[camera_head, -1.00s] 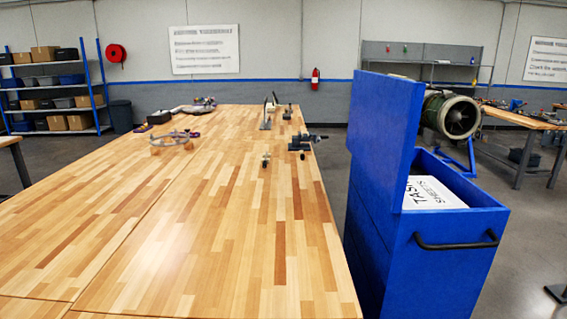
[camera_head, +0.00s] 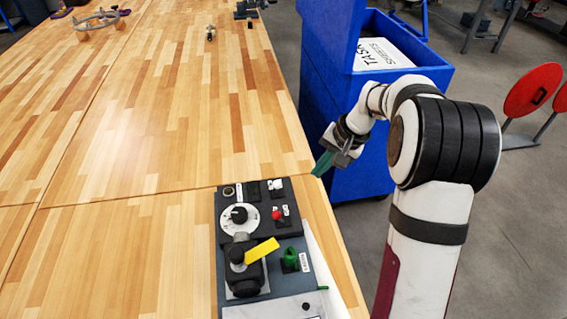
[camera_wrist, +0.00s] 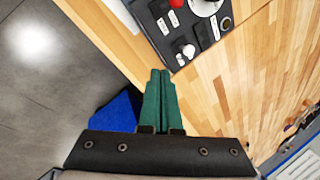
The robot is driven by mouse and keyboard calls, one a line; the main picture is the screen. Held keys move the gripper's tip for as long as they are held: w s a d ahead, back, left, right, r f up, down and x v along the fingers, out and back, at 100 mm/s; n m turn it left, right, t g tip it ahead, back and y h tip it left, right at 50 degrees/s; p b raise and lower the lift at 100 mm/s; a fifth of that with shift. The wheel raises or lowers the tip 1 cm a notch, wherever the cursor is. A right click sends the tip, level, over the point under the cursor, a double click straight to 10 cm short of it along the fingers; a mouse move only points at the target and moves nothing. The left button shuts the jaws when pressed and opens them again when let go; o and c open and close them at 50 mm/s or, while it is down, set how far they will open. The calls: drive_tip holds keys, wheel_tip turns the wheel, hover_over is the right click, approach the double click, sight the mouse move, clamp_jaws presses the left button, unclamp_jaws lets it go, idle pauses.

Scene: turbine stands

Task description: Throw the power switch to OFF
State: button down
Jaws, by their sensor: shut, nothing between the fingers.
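A dark control panel (camera_head: 228,290) lies on the near right part of the wooden table. It carries a round white dial with a black knob (camera_head: 239,214), a red button (camera_head: 277,215), a yellow lever (camera_head: 262,251) and a green knob (camera_head: 290,257). My gripper (camera_head: 319,171) is shut and empty, beyond the panel's far right corner. In the wrist view its green fingers (camera_wrist: 160,73) point toward a white-tipped switch (camera_wrist: 188,51).
A blue cabinet (camera_head: 330,110) with an open top and a paper sheet (camera_head: 382,53) stands right of the table, behind my gripper. A ring-shaped fixture (camera_head: 97,20) and small tools (camera_head: 250,8) lie farther back. The table's middle is clear.

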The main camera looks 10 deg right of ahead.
sight(278, 187)
drive_tip(key=w+a+f, duration=0.1)
drive_tip(key=a+f, duration=0.1)
drive_tip(key=f, duration=0.1)
drive_tip(key=w+a+f, duration=0.1)
drive_tip(key=a+f, duration=0.1)
drive_tip(key=f, duration=0.1)
drive_tip(key=w+a+f, duration=0.2)
drive_tip(key=f, duration=0.1)
drive_tip(key=shift+w+f, duration=0.1)
drive_tip(key=shift+w+a, duration=0.15)
drive_tip(key=shift+a, duration=0.05)
